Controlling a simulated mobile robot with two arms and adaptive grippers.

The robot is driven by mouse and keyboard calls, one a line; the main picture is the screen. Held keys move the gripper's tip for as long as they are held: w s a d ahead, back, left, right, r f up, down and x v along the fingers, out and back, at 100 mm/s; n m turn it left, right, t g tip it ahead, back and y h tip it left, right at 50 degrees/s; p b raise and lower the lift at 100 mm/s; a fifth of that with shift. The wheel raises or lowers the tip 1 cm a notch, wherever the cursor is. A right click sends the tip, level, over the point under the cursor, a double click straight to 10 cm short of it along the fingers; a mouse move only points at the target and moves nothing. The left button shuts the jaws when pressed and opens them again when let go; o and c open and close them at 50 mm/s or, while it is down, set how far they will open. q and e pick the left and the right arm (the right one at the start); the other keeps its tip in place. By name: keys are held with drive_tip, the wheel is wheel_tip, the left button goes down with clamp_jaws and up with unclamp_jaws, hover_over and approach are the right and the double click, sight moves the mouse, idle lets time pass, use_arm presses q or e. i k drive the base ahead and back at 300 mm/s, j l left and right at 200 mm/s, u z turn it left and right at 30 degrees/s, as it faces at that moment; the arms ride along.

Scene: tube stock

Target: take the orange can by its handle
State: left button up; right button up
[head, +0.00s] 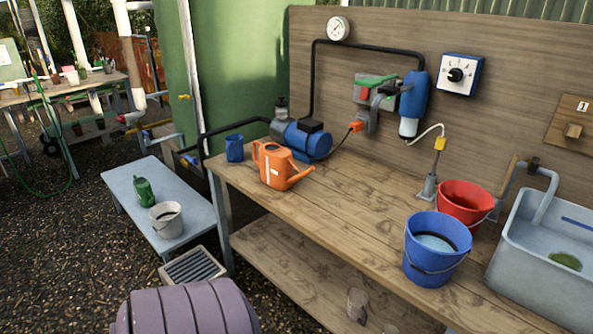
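The orange can (275,165) is a watering can with a pale stripe mark on its side. It stands upright near the left end of the wooden workbench (345,210), close to the front edge. Its handle (256,151) is at the upper left, and its spout (300,177) points right. Neither of my grippers shows in the head view, and nothing is seen touching the can.
A blue pump (303,138) and a blue mug (234,148) stand close behind the can. A blue bucket (420,265), red bucket (465,200) and sink (540,275) are at right. A low table (138,205) stands left. Bench space right of the can is clear.

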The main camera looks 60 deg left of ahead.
sight(275, 164)
drive_tip(key=i+u, duration=0.45)
drive_tip(key=i+l+u, duration=0.15)
drive_tip(key=i+u, duration=0.25)
drive_tip(key=u, duration=1.75)
drive_tip(key=i+j+z, duration=0.1)
drive_tip(key=i, duration=0.35)
drive_tip(key=i+j+z, duration=0.1)
drive_tip(key=i+j, duration=0.25)
drive_tip(key=i+j+z, duration=0.1)
drive_tip(key=i+j, duration=0.15)
drive_tip(key=i, duration=0.2)
